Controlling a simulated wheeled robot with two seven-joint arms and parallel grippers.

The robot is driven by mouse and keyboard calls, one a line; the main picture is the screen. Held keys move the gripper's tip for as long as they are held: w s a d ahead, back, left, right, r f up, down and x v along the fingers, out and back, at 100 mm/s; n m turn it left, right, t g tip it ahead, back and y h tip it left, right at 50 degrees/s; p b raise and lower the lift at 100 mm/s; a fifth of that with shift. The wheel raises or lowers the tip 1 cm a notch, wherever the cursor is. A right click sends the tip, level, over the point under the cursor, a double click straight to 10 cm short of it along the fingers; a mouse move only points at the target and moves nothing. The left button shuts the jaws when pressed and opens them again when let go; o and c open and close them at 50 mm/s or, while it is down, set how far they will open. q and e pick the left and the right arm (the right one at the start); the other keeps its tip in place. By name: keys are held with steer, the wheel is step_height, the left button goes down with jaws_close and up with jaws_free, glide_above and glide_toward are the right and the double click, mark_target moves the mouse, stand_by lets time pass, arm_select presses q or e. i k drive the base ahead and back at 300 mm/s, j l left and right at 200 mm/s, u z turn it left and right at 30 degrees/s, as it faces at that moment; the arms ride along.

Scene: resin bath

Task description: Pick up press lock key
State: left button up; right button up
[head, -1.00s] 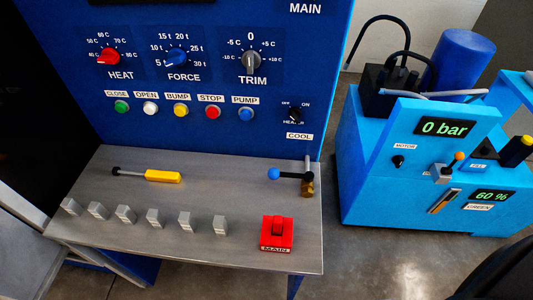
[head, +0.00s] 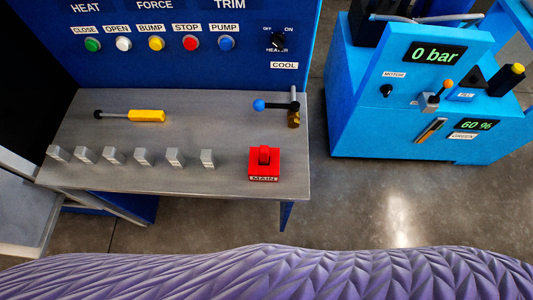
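I cannot make out anything that is clearly a press lock key. A yellow-handled tool with a dark shaft (head: 146,116) lies on the grey bench (head: 210,113), towards the left and back; I cannot tell whether it is the key. A red block marked MAIN with a raised red switch (head: 264,164) sits near the bench's front right. Neither gripper is in view, and nothing is seen touching these things.
Several small grey blocks (head: 143,156) stand in a row along the bench's front. The blue control panel (head: 190,68) rises behind. A light-blue pump unit (head: 365,125) stands to the right across open floor.

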mark_target(264, 150)
steer(key=u, duration=2.4)
steer(key=z, duration=2.4)
steer(key=k+j+u, duration=0.35)
steer(key=k+j, duration=0.4)
steer(key=j, duration=0.15)
steer(key=i, duration=0.5)
